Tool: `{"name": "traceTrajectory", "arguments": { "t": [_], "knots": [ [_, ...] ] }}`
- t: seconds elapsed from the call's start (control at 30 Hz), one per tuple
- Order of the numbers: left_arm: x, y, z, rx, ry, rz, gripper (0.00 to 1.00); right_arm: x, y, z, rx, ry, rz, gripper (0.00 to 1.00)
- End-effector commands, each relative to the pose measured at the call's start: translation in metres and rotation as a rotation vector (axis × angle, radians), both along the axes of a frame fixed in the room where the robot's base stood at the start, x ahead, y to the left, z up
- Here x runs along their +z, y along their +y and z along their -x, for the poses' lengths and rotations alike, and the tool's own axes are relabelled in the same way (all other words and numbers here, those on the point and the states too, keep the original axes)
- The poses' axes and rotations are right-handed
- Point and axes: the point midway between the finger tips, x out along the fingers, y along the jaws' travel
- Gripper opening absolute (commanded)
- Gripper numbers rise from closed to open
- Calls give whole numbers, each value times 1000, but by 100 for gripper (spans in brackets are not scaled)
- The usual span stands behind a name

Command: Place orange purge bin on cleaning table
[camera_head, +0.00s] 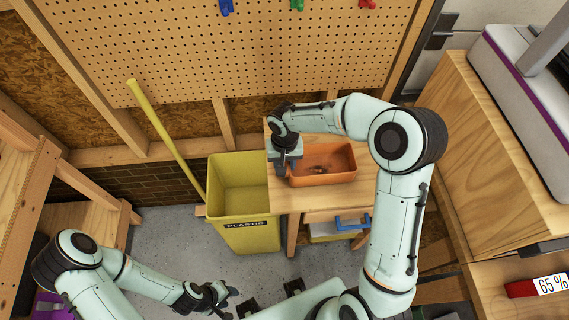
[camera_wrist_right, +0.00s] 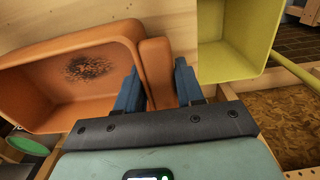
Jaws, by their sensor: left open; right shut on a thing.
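The orange purge bin (camera_head: 330,164) is at the wooden table (camera_head: 283,200), beside the yellow bin. It is an open rectangular tub with dark residue on its floor, also seen in the right wrist view (camera_wrist_right: 62,88). My right gripper (camera_head: 283,168) is at the bin's left end. In the right wrist view its blue fingers (camera_wrist_right: 160,88) are shut on the bin's orange handle tab (camera_wrist_right: 157,72). I cannot tell whether the bin's underside touches the tabletop. My left gripper (camera_head: 222,302) is open and empty, low over the floor.
A yellow bin labelled PLASTIC (camera_head: 240,205) stands directly left of the table, with a yellow pole (camera_head: 160,130) leaning behind it. A pegboard wall (camera_head: 230,55) closes the back. A wooden cabinet (camera_head: 490,150) with a printer stands at right. Grey floor (camera_head: 170,235) is clear at left.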

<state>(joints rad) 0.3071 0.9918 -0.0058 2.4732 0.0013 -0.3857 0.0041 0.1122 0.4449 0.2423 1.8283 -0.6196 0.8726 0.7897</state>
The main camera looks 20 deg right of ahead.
Motion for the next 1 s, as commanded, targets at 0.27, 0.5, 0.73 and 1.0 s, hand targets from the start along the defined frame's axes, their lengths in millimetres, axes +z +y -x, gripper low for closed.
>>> {"name": "traceTrajectory", "arguments": {
  "t": [0.27,0.5,0.73,1.0],
  "knots": [
    [-1,0,0,0,0,0,42,-8,0,0,1,-1,0,0],
    [-3,0,2,0,2,0,42,-11,0,0,0,0,0,63],
    [-3,0,2,0,2,0,42,-11,0,0,0,0,0,63],
    [1,0,-1,0,-1,0,42,12,0,-1,-1,-5,1,63]
  ]
}}
